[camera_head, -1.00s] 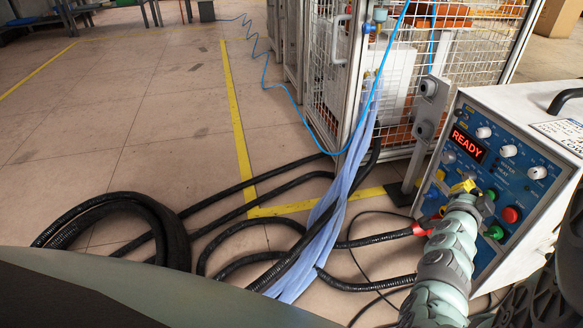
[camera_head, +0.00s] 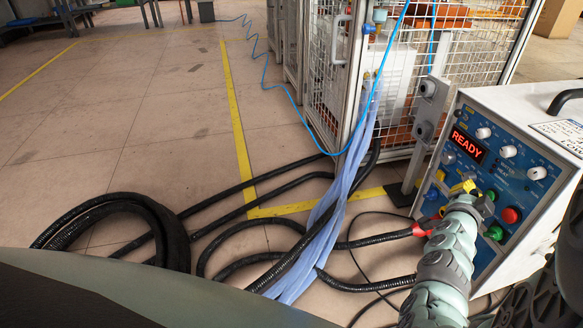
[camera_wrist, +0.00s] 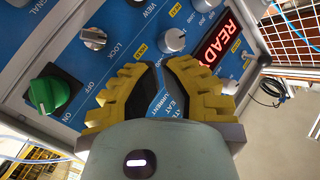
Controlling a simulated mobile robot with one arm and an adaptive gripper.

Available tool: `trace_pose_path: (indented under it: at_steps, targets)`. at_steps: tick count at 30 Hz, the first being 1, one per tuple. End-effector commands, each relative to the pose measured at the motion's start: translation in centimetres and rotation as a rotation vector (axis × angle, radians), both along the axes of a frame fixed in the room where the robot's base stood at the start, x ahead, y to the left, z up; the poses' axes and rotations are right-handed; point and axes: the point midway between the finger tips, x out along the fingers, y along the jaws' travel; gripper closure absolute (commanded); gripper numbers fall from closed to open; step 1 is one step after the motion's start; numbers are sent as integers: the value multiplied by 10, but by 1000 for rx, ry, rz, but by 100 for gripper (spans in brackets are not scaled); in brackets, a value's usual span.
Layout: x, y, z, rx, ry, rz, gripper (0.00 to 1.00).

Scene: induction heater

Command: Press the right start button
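The heater's blue control panel (camera_head: 527,186) stands at the right, with a red READY display (camera_head: 468,146). It carries an upper green control (camera_head: 491,195), a red button (camera_head: 511,215) and a lower green control (camera_head: 495,233). I cannot tell which is the right start button; no start label is readable. My gripper (camera_head: 463,187) is in front of the panel, left of these controls. In the wrist view its yellow fingers (camera_wrist: 158,68) curve together at the tips, with nothing held. A green ON/OFF knob (camera_wrist: 48,92) is at left there. Contact with the panel cannot be told.
Grey knobs (camera_wrist: 172,40) lie close beyond the fingers. A grey post with round fittings (camera_head: 428,105) stands left of the heater, before a wire cage (camera_head: 330,75). Black hoses (camera_head: 250,190) and clear tubes (camera_head: 325,215) cover the floor. Open floor is at the left.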

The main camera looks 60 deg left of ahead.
Motion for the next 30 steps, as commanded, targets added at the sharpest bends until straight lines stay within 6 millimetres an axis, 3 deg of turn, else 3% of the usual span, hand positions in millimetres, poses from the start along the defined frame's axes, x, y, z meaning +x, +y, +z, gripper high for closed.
trace_pose_path:
  at_steps: [30]
  targets:
    - [11, -4, 0, 0, 0, 0, 100]
